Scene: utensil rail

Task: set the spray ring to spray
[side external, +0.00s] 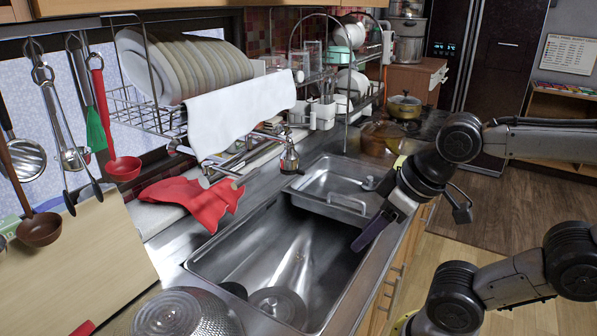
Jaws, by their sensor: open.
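A chrome tap is mounted behind the sink, partly covered by a white cloth. A small cone-shaped metal head (289,158) at the right end of the tap, over the sink's back edge, looks like the spray head. Its ring is too small to make out, and I cannot tell its setting. My gripper (373,232) is over the right edge of the sink, pointing down and left, well apart from the head. It is open with nothing visible in it. One dark finger shows; the other is hidden or hard to tell apart.
The steel sink (205,262) has a metal tray (340,178) across its far end. A dish rack with plates (185,68) and a white cloth (240,108) hangs above the tap. Utensils hang at left.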

